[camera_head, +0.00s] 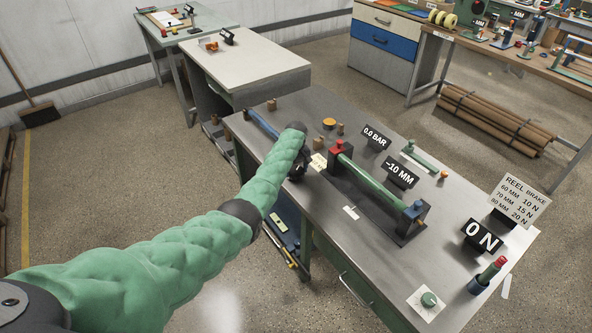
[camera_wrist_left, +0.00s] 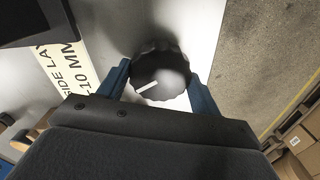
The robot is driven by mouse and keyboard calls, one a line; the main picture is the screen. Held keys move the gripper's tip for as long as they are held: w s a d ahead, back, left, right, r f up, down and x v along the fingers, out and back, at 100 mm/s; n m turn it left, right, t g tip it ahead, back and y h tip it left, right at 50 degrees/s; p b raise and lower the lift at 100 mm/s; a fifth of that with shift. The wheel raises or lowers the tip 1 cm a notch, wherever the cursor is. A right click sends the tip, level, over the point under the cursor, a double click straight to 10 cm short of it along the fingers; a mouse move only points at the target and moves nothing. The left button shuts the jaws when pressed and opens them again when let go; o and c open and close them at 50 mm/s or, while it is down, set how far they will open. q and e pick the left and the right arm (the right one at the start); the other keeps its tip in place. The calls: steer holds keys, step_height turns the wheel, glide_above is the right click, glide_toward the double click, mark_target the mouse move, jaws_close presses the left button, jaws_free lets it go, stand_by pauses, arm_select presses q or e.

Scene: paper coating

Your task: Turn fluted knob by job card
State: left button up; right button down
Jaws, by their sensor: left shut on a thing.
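A black fluted knob (camera_wrist_left: 168,65) with a white pointer line sits between the blue fingers of my left gripper (camera_wrist_left: 158,76) in the left wrist view. The fingers are shut on its two sides. The pointer slants, its left end lower. In the head view my left gripper (camera_head: 297,172) is at the near left edge of the grey bench, and the knob is mostly hidden there. A cream card (camera_head: 319,161) beside it reads "SIDE LAY" and "10 MM" in the wrist view, partly cut off (camera_wrist_left: 75,65). A black display (camera_head: 400,173) reads "-10 MM". My right gripper is not in view.
On the bench (camera_head: 385,285) stand a green roller (camera_head: 372,183), a "0.0 BAR" display (camera_head: 376,137), a "0 N" display (camera_head: 482,237), a reel brake card (camera_head: 519,199) and a green knob (camera_head: 429,299) on a white plate. Open floor lies to the left.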

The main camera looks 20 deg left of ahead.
mark_target(296, 170)
arm_select(q)
steer(key=o, duration=1)
steer(key=shift+w+r, duration=0.1)
steer(key=shift+r, duration=0.4)
step_height(296, 170, up, 6)
steer(key=shift+f+b, duration=0.15)
steer(key=shift+b, duration=0.95)
steer(key=shift+r, duration=0.6)
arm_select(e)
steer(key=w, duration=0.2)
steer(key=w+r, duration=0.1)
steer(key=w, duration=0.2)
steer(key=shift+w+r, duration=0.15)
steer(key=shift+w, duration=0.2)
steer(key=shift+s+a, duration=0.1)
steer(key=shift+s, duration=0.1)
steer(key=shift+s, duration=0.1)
